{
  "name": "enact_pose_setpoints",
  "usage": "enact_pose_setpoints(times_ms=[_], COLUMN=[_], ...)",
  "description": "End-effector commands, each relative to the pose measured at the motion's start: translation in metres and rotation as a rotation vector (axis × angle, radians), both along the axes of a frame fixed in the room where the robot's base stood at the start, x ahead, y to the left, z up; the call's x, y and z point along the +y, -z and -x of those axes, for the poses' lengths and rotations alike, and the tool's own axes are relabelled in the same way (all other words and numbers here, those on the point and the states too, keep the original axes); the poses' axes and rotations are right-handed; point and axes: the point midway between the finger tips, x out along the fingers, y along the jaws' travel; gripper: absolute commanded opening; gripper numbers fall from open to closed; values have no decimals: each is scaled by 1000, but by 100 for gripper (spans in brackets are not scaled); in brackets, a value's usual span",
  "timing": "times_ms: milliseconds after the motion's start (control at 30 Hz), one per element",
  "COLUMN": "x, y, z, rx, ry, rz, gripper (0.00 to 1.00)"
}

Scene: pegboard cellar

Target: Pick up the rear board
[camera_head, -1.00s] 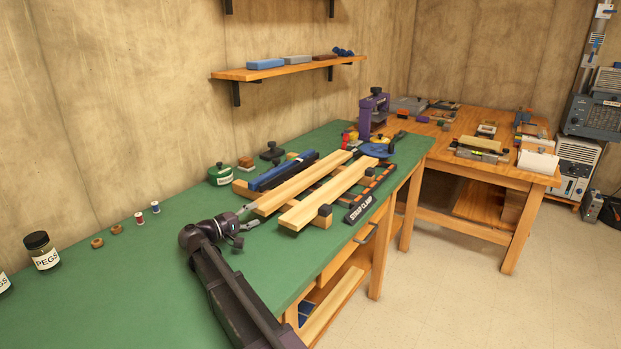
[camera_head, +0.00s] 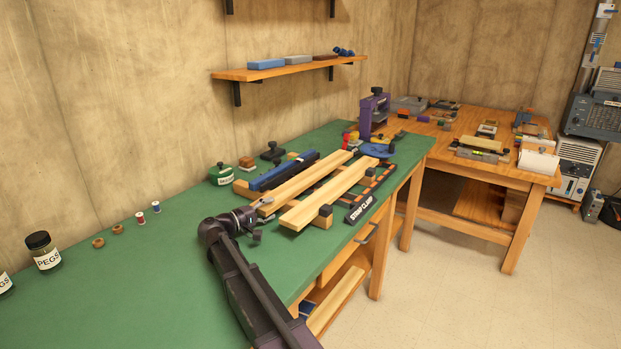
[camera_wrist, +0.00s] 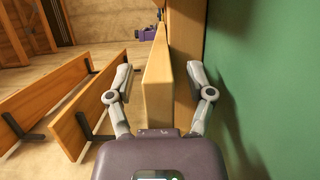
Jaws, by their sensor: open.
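The rear board (camera_head: 305,182) is a long pale plank, the one nearer the wall of two side by side on wooden supports on the green bench. My gripper (camera_head: 262,218) is at its near end, open, with one finger on either side. In the wrist view the rear board (camera_wrist: 157,85) stands between the spread fingers of my gripper (camera_wrist: 160,74), with a gap visible on both sides.
A blue clamp-like bar (camera_head: 283,172) lies close along the wall side of the rear board. A green tin (camera_head: 220,175) stands at the left, and a purple tool (camera_head: 374,112) stands at the far end. The near bench is mostly clear.

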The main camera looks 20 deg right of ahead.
Motion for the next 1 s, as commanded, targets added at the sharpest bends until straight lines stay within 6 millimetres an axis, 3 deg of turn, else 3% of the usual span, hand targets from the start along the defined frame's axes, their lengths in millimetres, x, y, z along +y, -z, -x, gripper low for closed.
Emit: enact_pose_setpoints(times_ms=[433,467,600,700,1000], x=[-1,-1,-1,-1,-1], y=[0,0,0,0,-1], z=[0,0,0,0,0], rx=[0,0,0,0,-2], ry=[1,1,1,1,2], rz=[0,0,0,0,2], gripper=[69,66,24,0,0])
